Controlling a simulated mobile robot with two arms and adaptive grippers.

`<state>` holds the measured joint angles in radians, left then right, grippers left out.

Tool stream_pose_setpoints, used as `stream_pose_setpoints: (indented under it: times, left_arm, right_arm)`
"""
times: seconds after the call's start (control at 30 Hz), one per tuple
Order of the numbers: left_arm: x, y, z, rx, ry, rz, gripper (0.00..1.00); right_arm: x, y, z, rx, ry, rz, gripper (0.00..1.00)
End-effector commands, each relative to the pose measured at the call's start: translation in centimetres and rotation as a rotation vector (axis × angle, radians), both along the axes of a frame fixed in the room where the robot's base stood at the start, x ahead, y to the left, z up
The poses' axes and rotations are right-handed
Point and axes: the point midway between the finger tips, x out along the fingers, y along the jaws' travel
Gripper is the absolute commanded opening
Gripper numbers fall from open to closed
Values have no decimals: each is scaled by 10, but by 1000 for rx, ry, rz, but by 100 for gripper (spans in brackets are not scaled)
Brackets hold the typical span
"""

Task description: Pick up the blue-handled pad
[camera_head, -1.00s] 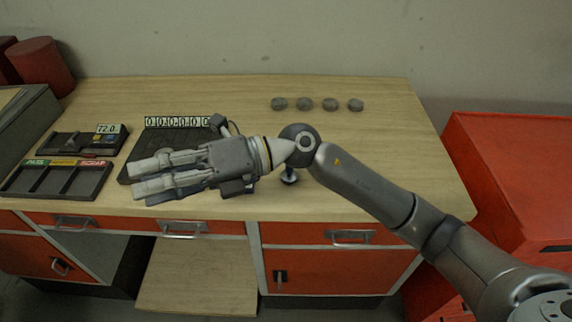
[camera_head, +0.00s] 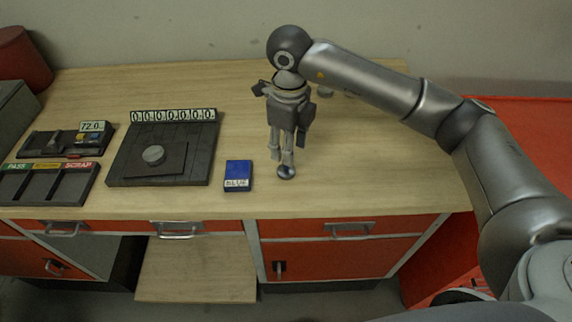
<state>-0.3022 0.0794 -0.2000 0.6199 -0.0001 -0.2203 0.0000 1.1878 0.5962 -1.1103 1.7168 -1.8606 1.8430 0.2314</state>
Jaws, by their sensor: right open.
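My right gripper (camera_head: 281,158) points down over the bench, its two fingers a little apart. A small upright piece (camera_head: 286,173) with a rounded dark blue-grey base stands just below the fingertips. It looks like the handled pad, but the fingers hide its upper part and I cannot make out the handle's colour. I cannot tell whether the fingers touch it. A flat blue block (camera_head: 238,174) with a white label lies to its left, apart from the gripper. My left gripper is out of view.
A dark plate (camera_head: 115,172) with a round grey disc (camera_head: 153,155) and a number strip (camera_head: 173,115) lies left. A labelled sorting tray (camera_head: 48,184) and a gauge (camera_head: 93,127) are farther left. A grey disc (camera_head: 325,92) shows behind my arm. The bench's right part is clear.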

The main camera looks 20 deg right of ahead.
Motion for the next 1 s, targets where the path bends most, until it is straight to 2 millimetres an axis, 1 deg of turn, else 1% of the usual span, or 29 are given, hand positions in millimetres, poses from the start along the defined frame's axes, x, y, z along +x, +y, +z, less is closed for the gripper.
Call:
stream_pose_setpoints:
  times: [0.03, 0.1, 0.17, 0.27, 0.4, 0.53, 0.67, 0.83, 0.87, 1.0]
  left_arm:
    - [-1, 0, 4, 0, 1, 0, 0]
    - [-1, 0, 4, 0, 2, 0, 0]
    - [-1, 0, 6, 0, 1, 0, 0]
    - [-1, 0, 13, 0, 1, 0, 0]
    - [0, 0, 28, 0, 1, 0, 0]
    - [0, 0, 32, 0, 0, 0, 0]
    - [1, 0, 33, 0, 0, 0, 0]
    - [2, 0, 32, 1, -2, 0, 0]
    - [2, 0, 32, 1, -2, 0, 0]
    - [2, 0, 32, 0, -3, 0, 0]
  right_arm:
    - [-1, 0, -5, 0, 4, 0, 42]
    - [0, 0, -11, 0, 1, 0, 42]
    - [0, 0, -15, 1, 2, 1, 42]
    - [1, 1, -22, 1, 4, 1, 42]
    - [4, 2, -41, 1, 7, 1, 42]
    - [5, 2, -59, 3, 4, 1, 42]
    - [5, 2, -67, 2, 1, 2, 42]
    - [5, 2, -67, 3, 0, 2, 42]
    - [5, 2, -67, 3, 0, 2, 40]
    - [5, 2, -67, 3, 0, 2, 22]
